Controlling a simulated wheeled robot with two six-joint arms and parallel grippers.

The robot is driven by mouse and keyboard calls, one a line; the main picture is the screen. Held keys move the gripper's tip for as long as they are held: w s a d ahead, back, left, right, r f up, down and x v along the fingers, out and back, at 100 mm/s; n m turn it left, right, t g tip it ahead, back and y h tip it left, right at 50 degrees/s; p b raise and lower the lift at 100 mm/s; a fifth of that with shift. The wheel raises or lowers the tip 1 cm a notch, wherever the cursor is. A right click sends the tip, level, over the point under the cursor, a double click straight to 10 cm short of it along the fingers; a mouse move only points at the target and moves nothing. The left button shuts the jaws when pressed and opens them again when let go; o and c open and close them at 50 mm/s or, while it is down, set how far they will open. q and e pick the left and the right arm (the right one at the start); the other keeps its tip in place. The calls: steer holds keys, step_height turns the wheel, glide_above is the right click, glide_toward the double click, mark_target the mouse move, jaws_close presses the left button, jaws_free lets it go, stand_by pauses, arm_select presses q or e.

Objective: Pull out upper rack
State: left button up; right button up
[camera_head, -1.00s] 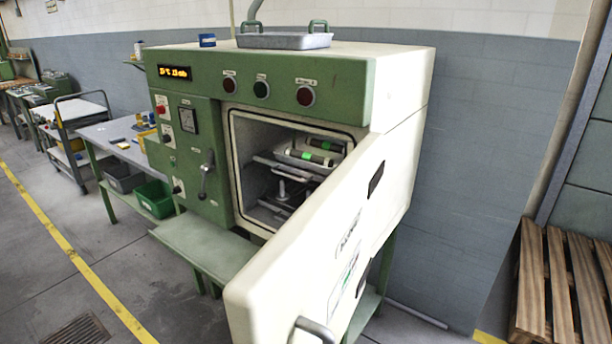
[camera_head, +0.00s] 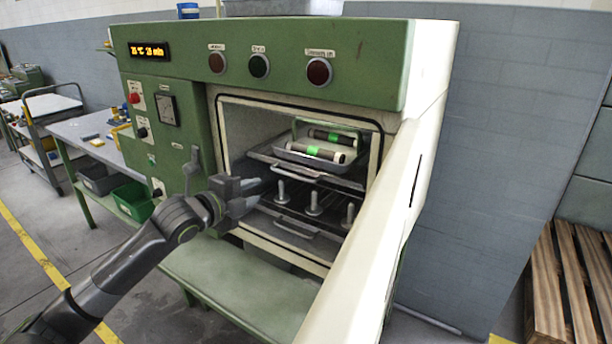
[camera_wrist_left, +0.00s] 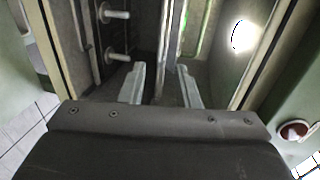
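The green oven (camera_head: 270,45) stands open, its door swung out to the right. The upper rack (camera_head: 262,152) is inside, with a bar handle (camera_head: 300,170) at its front. It carries a metal tray (camera_head: 300,155) holding two dark cylinders (camera_head: 330,154) with green bands. The lower rack (camera_head: 290,228) has upright metal posts (camera_head: 315,203). My left gripper (camera_head: 256,194) is at the left of the oven opening, in front of the racks. In the left wrist view its two fingers (camera_wrist_left: 162,90) are apart, with a rack edge beyond and between them. My right gripper is out of view.
The open white door (camera_head: 385,235) bounds the right side of the opening. A lever (camera_head: 191,168) on the front panel stands close left of my gripper. A green shelf (camera_head: 235,285) lies below the opening. A wooden pallet (camera_head: 570,285) is at the far right.

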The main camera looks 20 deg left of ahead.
mark_target(292, 176)
arm_select(q)
steer(key=p+x, duration=0.2)
steer(key=x, duration=1.2)
steer(key=shift+w+d+r, duration=0.1)
steer(key=shift+w+d, duration=0.1)
steer(key=shift+w, duration=0.25)
steer(key=shift+x, duration=1.1)
jaws_close()
